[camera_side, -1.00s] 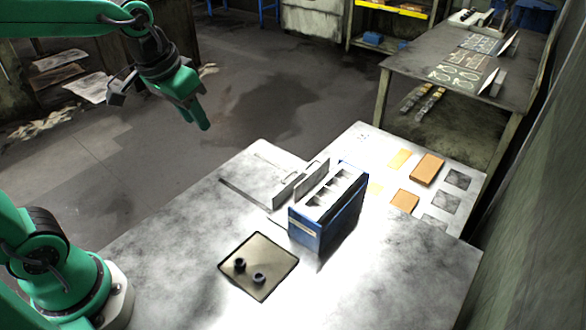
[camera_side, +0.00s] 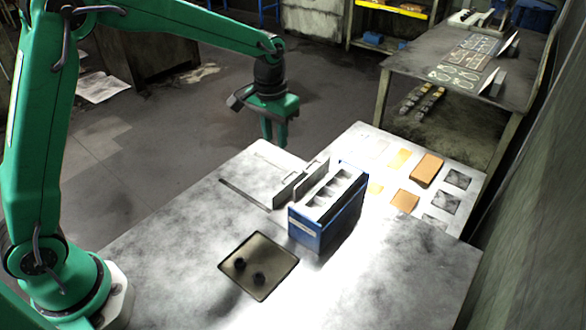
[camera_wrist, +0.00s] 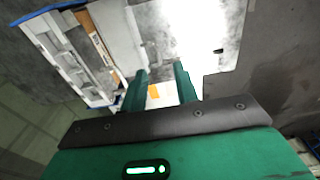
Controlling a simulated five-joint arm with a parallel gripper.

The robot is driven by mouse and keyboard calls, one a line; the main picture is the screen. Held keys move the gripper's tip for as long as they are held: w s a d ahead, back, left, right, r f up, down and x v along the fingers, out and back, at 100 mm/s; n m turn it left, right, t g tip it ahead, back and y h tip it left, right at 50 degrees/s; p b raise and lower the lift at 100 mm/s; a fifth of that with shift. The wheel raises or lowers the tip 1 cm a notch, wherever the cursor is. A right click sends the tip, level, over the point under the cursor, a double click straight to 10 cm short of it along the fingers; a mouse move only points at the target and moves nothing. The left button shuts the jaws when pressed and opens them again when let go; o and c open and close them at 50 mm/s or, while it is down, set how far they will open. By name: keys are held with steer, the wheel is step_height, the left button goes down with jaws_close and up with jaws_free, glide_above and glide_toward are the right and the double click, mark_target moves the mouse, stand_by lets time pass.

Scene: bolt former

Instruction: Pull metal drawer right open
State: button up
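Two upright grey metal plates (camera_side: 288,189), beside a flat metal panel (camera_side: 250,172), stand at the table's far edge, left of the blue box. I cannot tell for sure which part is the right metal drawer. My gripper (camera_side: 275,142) is in the air above and beyond that edge, pointing down, apart from the plates. In the wrist view my gripper (camera_wrist: 161,69) has its two green fingers apart, with nothing held between them. A bright metal surface (camera_wrist: 205,30) lies beyond the fingertips. No drawer handle can be made out in the wrist view.
A blue box (camera_side: 318,232) with a slotted white top stands close to the plates. A dark square tray (camera_side: 240,284) holds two small black round parts. Orange blocks (camera_side: 427,169) lie on the right. A second table (camera_side: 440,72) stands behind. The table's front is mostly clear.

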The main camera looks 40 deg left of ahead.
mark_target(286, 176)
steer(key=shift+g, duration=0.3)
steer(key=f, duration=0.1)
steer(key=w+f, duration=0.1)
steer(key=w+d+f, duration=0.1)
steer(key=f, duration=0.1)
steer(key=shift+w, duration=0.15)
steer(key=shift+f, duration=3.9)
jaws_close()
